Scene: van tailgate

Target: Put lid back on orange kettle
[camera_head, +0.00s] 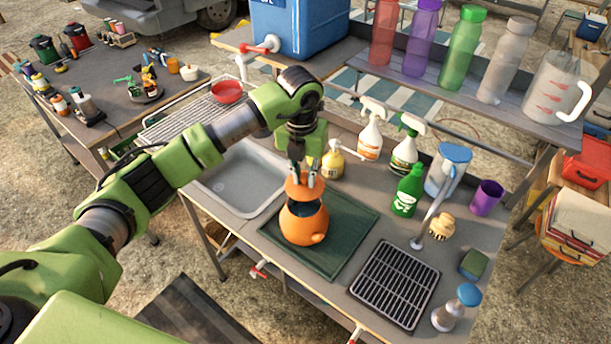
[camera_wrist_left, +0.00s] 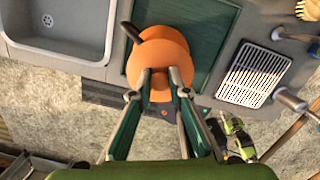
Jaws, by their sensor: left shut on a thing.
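The orange kettle (camera_head: 304,226) stands on a dark green mat (camera_head: 345,226) on the counter, its dark opening partly showing. My left gripper (camera_head: 303,176) points down above it and is shut on the orange lid (camera_head: 303,188). The lid is apart from the kettle, a little above the opening. In the left wrist view the lid (camera_wrist_left: 160,62) shows as an orange disc, its knob between the fingertips (camera_wrist_left: 160,86). It hides most of the kettle there; a dark piece shows at its upper left. I cannot tell how well lid and opening line up. My right gripper is not in view.
The sink (camera_head: 243,180) is left of the mat. A yellow bottle (camera_head: 333,160), spray bottles (camera_head: 370,135) and a green bottle (camera_head: 408,192) stand behind and right of the kettle. A black drain grate (camera_head: 395,284) lies at front right. The mat around the kettle is clear.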

